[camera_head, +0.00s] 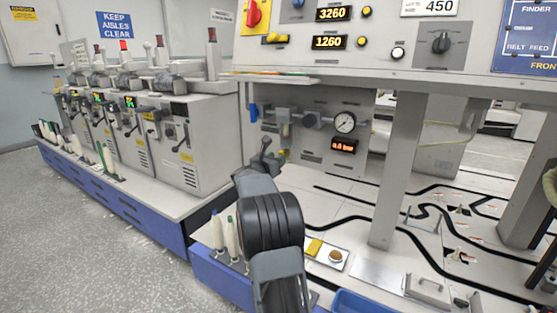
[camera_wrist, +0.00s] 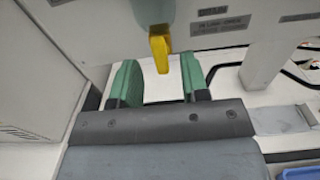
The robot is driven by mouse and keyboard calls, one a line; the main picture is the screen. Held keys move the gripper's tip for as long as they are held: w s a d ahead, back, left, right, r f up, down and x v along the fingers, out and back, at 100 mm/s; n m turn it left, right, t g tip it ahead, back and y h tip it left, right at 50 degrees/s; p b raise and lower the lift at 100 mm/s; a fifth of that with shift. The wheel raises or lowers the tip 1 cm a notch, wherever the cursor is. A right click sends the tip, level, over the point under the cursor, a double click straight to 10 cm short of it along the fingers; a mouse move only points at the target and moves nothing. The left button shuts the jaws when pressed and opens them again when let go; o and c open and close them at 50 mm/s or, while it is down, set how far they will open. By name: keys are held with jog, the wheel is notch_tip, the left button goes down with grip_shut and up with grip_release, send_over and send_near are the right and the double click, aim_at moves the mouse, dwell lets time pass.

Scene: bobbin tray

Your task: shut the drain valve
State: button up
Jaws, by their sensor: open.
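The drain valve's yellow lever (camera_wrist: 159,54) hangs from the underside of a grey-green filter bowl in the wrist view. It points down the picture, in line with the bowl. My gripper (camera_wrist: 158,78) is open, with one green finger on each side of the lever's lower end. A gap shows on both sides, and nothing is held. In the head view my gripper (camera_head: 266,150) is just below and left of the filter bowl (camera_head: 284,131). The lever is mostly hidden or too small to make out there.
A pressure gauge (camera_head: 345,122) and a small red-lit display (camera_head: 343,146) sit right of the bowl on the panel. A grey post (camera_head: 400,170) stands to the right. A white tray (camera_head: 327,262) with small items lies on the deck below. Bobbin machines (camera_head: 187,140) stand left.

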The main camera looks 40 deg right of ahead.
jog(key=shift+x, duration=0.85)
grip_shut()
